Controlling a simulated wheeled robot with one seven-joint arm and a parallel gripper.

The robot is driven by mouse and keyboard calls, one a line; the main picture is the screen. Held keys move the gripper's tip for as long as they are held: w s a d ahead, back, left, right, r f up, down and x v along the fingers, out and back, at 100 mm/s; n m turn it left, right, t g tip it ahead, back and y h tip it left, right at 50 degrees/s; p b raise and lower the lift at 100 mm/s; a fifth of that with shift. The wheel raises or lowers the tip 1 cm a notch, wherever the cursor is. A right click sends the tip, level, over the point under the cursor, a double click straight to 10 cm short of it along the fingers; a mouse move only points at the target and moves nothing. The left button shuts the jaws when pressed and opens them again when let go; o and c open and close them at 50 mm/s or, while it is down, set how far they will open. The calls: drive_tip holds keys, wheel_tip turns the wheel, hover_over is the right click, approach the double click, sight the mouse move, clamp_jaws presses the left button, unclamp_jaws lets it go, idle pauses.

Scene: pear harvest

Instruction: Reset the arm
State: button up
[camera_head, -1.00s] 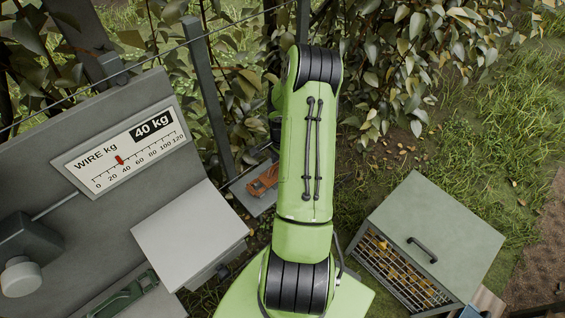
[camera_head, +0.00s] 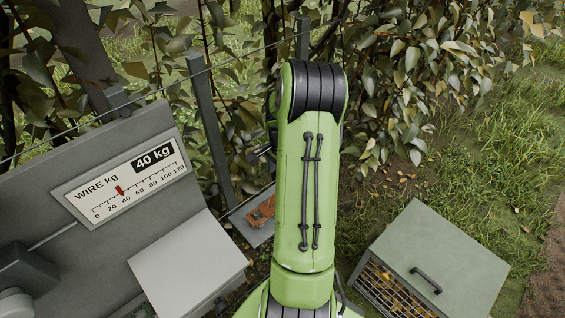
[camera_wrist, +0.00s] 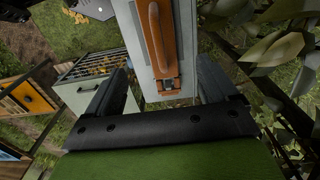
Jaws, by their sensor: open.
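My green arm stands upright in the middle of the head view and hides most of what lies behind it. My gripper (camera_wrist: 167,90) shows in the wrist view with its two dark fingers spread apart and nothing between them. Beyond the fingers, an orange-brown tool (camera_wrist: 161,40) lies on a narrow grey board. The tool also shows in the head view (camera_head: 261,213), left of my arm, on a small grey shelf (camera_head: 246,228). I see no contact between my gripper and the tool.
A gauge panel (camera_head: 127,177) reading 40 kg and a grey box (camera_head: 187,262) stand at left. A grey-green crate (camera_head: 440,262) with a handled lid and yellowish contents stands at right. A wire, posts and leafy branches (camera_head: 400,70) fill the back. Grass lies open at far right.

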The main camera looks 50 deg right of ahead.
wheel_tip(320, 180, up, 6)
drive_tip(key=shift+f, duration=0.15)
drive_tip(key=w+a+r+n+t+h, duration=0.25)
drive_tip(key=a+r+n, duration=0.55)
drive_tip(key=a+r, duration=0.5)
drive_tip(key=s+a+n+t+y, duration=0.1)
drive_tip(key=s+a+n, duration=0.4)
drive_tip(key=a, duration=0.4)
drive_tip(key=s+a+r+n+t+y+b, duration=0.1)
drive_tip(key=s+a+n+t, duration=0.1)
drive_tip(key=s+a+n, duration=0.4)
drive_tip(key=a+n, duration=0.1)
drive_tip(key=a, duration=0.2)
drive_tip(key=shift+n+b, duration=0.3)
drive_tip(key=shift+r+y, duration=0.1)
drive_tip(key=shift+y, duration=0.15)
